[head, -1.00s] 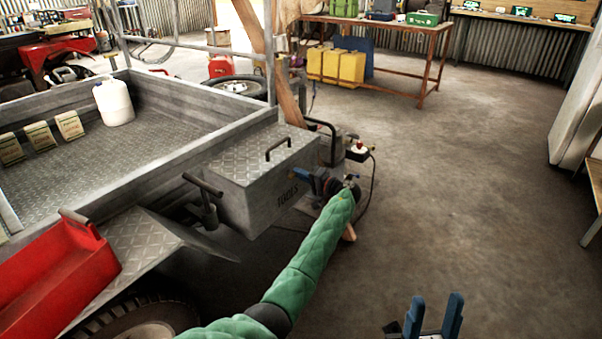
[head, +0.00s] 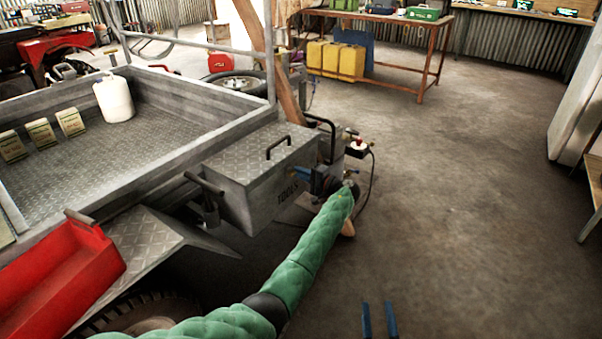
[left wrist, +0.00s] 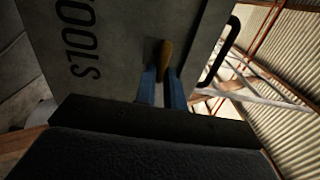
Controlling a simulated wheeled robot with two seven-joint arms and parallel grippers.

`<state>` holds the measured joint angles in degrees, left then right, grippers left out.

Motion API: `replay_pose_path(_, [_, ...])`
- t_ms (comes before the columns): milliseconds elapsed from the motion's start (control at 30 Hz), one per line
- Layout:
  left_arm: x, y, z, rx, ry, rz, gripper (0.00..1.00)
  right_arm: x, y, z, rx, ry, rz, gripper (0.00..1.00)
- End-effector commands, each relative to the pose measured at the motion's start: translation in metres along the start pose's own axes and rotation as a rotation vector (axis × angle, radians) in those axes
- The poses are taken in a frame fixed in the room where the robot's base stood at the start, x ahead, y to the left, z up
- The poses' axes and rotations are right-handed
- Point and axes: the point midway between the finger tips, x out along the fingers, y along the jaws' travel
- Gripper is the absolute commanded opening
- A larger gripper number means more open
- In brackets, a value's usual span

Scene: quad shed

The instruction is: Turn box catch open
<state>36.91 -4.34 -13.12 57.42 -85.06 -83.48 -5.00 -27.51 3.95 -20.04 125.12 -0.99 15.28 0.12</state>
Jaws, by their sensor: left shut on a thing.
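The grey tool box (head: 240,205), marked TOOLS and with a tread-plate lid, is mounted at the front end of the trailer. Its lid looks closed. My left gripper (head: 314,181) is at the lettered face of the box, past the lettering. In the left wrist view, a small brass-coloured catch (left wrist: 166,55) stands upright on that face, and the blue fingers of my left gripper (left wrist: 163,82) are shut on it. In the head view the catch is hidden by the gripper. My right gripper (head: 379,319) is low at the bottom edge, fingers apart and empty.
The trailer bed (head: 165,150) holds a white jug (head: 114,99) and several small packets. A jack handle (head: 204,184) stands beside the box. A red tray (head: 65,280) is at lower left. The concrete floor (head: 470,200) to the right is clear.

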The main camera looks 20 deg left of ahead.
Motion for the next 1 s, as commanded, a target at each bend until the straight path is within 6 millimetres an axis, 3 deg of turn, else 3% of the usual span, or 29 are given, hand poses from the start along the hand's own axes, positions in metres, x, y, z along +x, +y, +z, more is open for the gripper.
replay_pose_path(400, [-0.0009,-0.0010,-0.0012,0.003,0.003,-0.001,0.00,-0.0012,0.0003,0.0033,0.001,-0.010,0.001,0.38])
replay_pose_path(433, [-0.0009,-0.0010,-0.0012,0.003,0.003,-0.001,0.15,-0.0013,0.0004,0.0033,0.001,-0.010,0.001,0.38])
replay_pose_path(533, [-0.0008,-0.0006,-0.0009,0.003,0.002,0.000,0.33,-0.0018,0.0004,0.0035,0.001,-0.011,0.001,0.38])
replay_pose_path(1000, [-0.0095,0.0001,-0.0006,0.003,0.002,0.000,0.33,-0.0013,0.0003,0.0038,0.001,-0.016,0.001,0.38])
